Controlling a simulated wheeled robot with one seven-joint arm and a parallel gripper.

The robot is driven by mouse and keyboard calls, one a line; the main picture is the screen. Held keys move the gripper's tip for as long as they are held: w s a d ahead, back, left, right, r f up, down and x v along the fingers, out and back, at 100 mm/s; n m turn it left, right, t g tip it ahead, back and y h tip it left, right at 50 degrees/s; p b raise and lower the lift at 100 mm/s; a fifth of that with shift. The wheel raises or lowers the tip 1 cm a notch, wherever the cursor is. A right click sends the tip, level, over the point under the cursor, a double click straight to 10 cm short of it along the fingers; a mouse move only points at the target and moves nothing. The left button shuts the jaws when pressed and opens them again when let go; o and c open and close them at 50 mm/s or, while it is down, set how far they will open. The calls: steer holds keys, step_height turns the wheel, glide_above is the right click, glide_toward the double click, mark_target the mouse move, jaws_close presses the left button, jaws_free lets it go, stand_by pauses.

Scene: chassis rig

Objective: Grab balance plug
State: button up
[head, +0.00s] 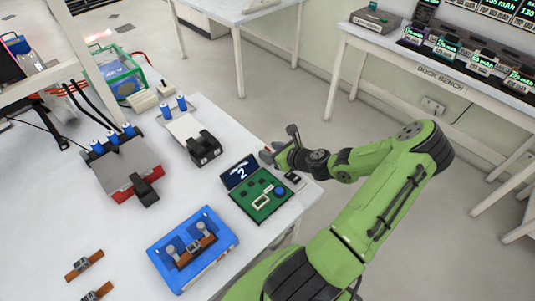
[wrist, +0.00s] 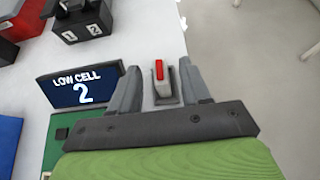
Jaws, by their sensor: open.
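A small light grey plug with a red stripe on top (wrist: 160,72), which I take as the balance plug, shows in the wrist view. It sits on a dark base at the table's edge. My gripper (wrist: 160,66) is open, with one finger on each side of the plug and a visible gap on both sides. I cannot tell how far the fingers are above the table. In the head view my gripper (head: 279,146) is at the table's right edge, behind the green board, and mostly hides the plug.
The green board (head: 262,212) with a "LOW CELL 2" display (head: 240,171) stands close beside my gripper. A blue tray (head: 215,224), a black-ended pack (head: 204,150) and a red-based unit (head: 128,176) are on the white table. Open floor lies beyond its right edge.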

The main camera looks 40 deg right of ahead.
jaws_close()
